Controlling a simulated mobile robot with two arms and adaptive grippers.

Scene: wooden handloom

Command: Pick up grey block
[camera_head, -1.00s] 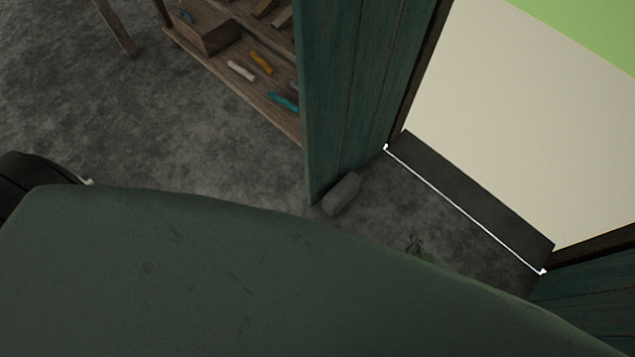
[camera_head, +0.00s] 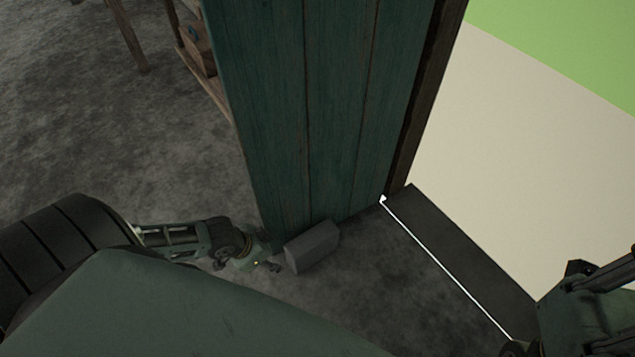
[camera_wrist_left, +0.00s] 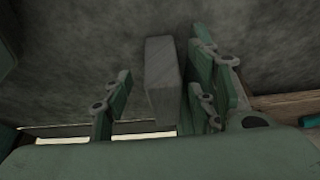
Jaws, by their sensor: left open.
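The grey block (camera_head: 312,246) lies on the floor at the foot of the teal plank door. My left gripper (camera_head: 272,257) is low beside the block's left end in the head view, partly hidden by my own green body. The block stands closer to the right fingers there. Part of my right arm shows at the lower right of the head view; its finger state is unclear.
The teal door (camera_head: 310,110) rises directly behind the block. A dark threshold (camera_head: 455,250) with a white line borders the pale ground outside on the right. A wooden shelf (camera_head: 200,50) stands behind the door. Grey floor lies open at left and between block and threshold.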

